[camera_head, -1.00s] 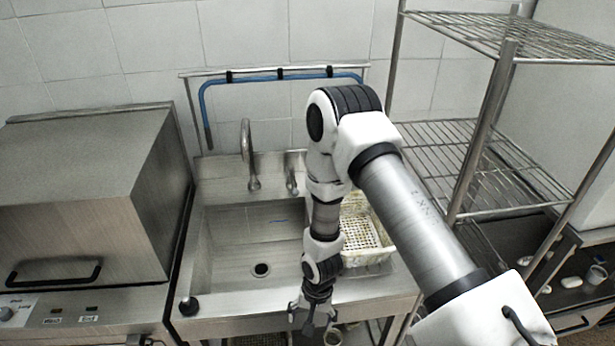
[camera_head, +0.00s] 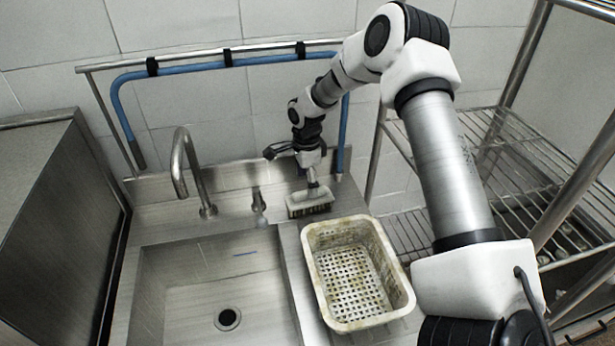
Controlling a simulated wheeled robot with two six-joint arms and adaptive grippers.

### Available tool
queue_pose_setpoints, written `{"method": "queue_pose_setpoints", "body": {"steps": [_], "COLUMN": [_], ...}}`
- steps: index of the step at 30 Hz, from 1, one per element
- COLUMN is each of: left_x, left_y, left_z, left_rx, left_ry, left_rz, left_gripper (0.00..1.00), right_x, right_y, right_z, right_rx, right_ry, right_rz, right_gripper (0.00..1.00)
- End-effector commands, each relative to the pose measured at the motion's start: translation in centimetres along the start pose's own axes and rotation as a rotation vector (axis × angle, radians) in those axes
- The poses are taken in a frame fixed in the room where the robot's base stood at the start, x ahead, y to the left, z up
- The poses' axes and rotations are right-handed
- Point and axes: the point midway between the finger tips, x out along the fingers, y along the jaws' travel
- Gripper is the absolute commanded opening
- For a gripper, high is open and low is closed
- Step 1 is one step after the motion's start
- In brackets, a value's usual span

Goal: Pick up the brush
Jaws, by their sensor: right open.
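The brush (camera_head: 310,204) rests on the sink's back right ledge, behind the basket. It has a pale block with dark bristles at its lower edge, and a short grey handle rising toward my right gripper. My right gripper (camera_head: 298,158) is open, directly above the brush, with one dark finger spread to the left. The handle's top meets the gripper in the picture; I cannot tell whether they touch. My left gripper is not in view.
A worn, perforated basket (camera_head: 399,284) stands on the right side of the sink counter and looks empty. The curved faucet (camera_head: 179,160) stands left of the brush. A blue hose (camera_head: 190,67) hangs on a rail behind. A wire shelf rack (camera_head: 500,130) stands on the right.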

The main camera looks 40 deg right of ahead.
Motion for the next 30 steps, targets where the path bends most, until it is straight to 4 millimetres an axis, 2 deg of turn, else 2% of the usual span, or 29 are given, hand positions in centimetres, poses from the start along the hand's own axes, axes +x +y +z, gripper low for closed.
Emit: {"method": "queue_pose_setpoints", "body": {"steps": [1, 4, 10, 16, 24, 26, 27, 30], "left_x": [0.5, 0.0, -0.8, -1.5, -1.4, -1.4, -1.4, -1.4], "left_y": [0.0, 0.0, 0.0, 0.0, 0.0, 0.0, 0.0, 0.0], "left_z": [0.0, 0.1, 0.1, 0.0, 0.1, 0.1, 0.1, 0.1], "left_rx": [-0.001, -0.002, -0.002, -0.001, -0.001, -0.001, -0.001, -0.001], "left_ry": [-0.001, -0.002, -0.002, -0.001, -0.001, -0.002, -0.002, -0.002], "left_rz": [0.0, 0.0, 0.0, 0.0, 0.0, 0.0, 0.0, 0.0], "left_gripper": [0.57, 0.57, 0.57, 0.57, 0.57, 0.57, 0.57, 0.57], "right_x": [0.5, 1.2, 3.7, 7.3, 8.0, 8.0, 8.0, 8.0], "right_y": [0.0, 0.0, -0.3, -0.7, -0.7, -0.7, -0.7, -0.7], "right_z": [0.0, 0.0, 0.1, 0.2, 0.3, 0.3, 0.3, 0.3], "right_rx": [0.001, 0.001, 0.0, -0.002, -0.001, -0.001, -0.001, -0.001], "right_ry": [0.0, 0.001, 0.002, 0.002, -0.001, -0.001, -0.001, 0.0], "right_rz": [-0.001, 0.002, 0.002, 0.002, -0.001, -0.001, -0.001, -0.001], "right_gripper": [0.83, 0.83, 0.83, 0.83, 0.83, 0.62, 0.48, 0.18]}}
